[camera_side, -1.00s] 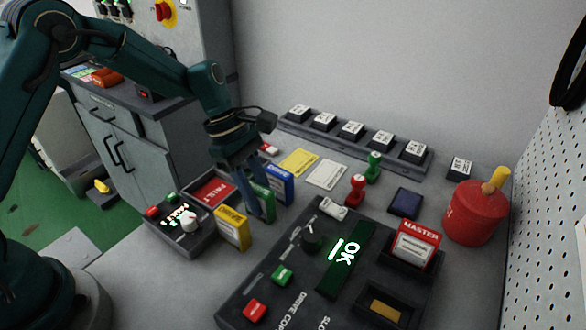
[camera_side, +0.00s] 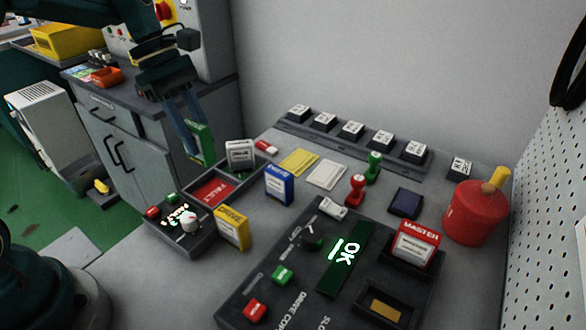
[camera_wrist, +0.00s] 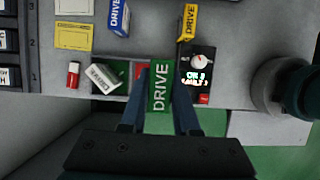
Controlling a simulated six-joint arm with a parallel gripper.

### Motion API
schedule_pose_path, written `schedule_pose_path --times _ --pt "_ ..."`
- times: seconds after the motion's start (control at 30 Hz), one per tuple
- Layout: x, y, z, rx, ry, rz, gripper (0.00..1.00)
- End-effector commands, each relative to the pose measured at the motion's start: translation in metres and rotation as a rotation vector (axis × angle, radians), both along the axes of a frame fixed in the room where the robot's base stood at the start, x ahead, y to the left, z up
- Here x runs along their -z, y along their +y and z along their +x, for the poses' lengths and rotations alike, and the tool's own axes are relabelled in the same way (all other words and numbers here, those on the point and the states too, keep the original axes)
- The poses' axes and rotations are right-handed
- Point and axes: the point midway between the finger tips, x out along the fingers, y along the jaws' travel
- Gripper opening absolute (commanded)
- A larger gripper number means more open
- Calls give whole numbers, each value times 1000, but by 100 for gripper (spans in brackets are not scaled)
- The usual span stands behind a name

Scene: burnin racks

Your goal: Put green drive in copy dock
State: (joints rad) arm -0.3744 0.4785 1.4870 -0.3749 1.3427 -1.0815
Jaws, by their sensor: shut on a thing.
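The green drive (camera_side: 203,143) is held upright between the fingers of my gripper (camera_side: 192,135), raised above the left edge of the bench. In the wrist view the green drive (camera_wrist: 161,86) sits between both fingertips, its DRIVE label facing the camera. The copy dock (camera_side: 265,278) is the dark panel at front centre, with a lit OK display (camera_side: 346,254). A red-topped master drive (camera_side: 415,243) stands in its back slot. The front slot (camera_side: 387,308) shows a tan inside and holds no drive.
A blue drive (camera_side: 279,185) and a yellow drive (camera_side: 232,228) stand on the bench between my gripper and the dock. A white drive (camera_side: 240,155) stands by the red FAULT tray (camera_side: 211,192). Stamps (camera_side: 356,190) and a red can (camera_side: 477,212) are farther right.

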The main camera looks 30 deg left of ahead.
Motion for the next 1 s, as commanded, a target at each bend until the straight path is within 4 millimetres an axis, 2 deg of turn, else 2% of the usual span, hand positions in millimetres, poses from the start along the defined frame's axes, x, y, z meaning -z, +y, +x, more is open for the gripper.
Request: schedule_pose_path --times 0.07,0.13,0.27,0.43,0.63,0.8,0.9,1.0 --pt "-3 2 1 1 -1 1 0" --pt "-5 -4 6 6 -3 1 0" --pt "-7 -35 22 19 -2 1 0" --pt "-9 -104 41 24 -2 0 0" --pt "-11 -194 40 24 -3 0 0" --pt "-12 -271 18 21 -3 -1 0" --pt "-13 -309 -1 19 -5 -1 0" --pt "-13 -339 -20 15 -3 0 0"
